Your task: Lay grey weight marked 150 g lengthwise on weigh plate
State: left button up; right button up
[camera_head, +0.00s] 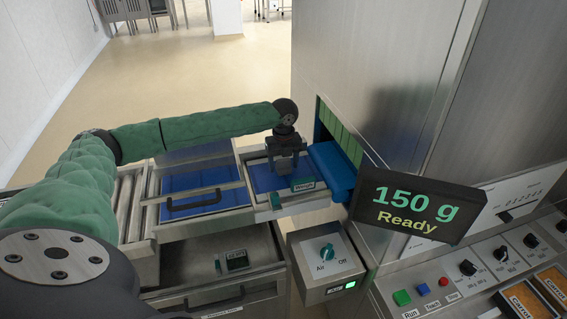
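My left gripper (286,164) points down over the blue weigh plate (262,177), its fingertips close to the surface. A green label stands on the plate's front edge. The grey weight cannot be told apart from the dark gripper, and the fingers' opening is unclear. The display (414,207) reads 150 g and Ready. My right gripper is out of view.
A blue conveyor (333,171) runs right into the steel machine's opening. A blue-bottomed tray with a handle (196,202) lies left of the plate. Below, an open drawer (190,262) holds a dark labelled block (237,260). A control box (326,262) stands beside it.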

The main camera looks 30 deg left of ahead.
aim_at(284, 160)
pick_arm(q)
jog(key=shift+r, duration=0.1)
jog(key=shift+r, duration=0.2)
notch_tip(284, 160, up, 10)
jog(key=b, duration=0.4)
jog(key=shift+r, duration=0.85)
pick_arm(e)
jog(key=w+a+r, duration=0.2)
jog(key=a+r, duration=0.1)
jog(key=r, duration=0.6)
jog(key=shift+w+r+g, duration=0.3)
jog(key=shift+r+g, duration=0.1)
